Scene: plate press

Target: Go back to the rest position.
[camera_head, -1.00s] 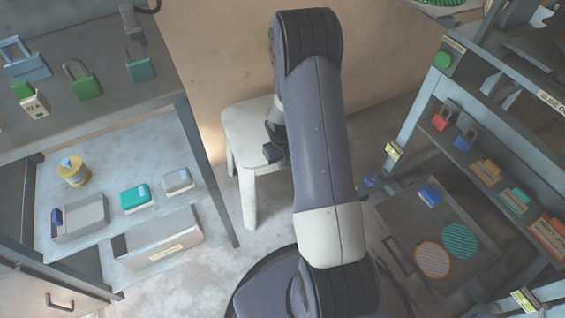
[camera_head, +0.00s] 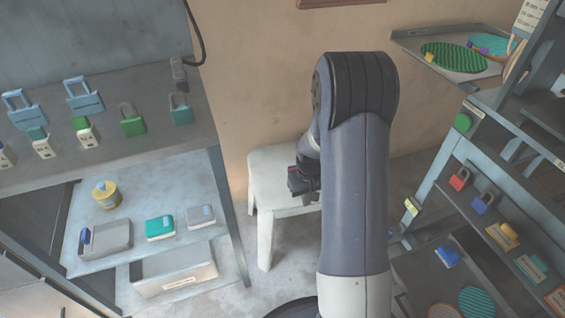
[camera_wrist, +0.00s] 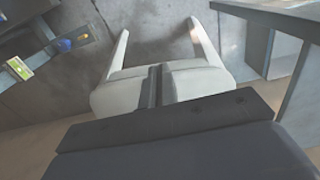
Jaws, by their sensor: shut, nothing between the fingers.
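My gripper (camera_head: 304,186) hangs in front of the white stool (camera_head: 268,172), to the left of my arm in the head view. In the wrist view my gripper (camera_wrist: 158,86) shows as dark fingers close together, with the pale stool (camera_wrist: 118,92) behind them. Nothing is held between the fingers. My arm hides part of the stool in the head view.
At left a bench (camera_head: 150,90) carries several padlocks and tags, with a lower shelf (camera_head: 185,245) of boxes. At right a rack (camera_head: 470,225) holds padlocks and coloured blocks. A tray (camera_head: 405,42) with a green disc stands at the back right.

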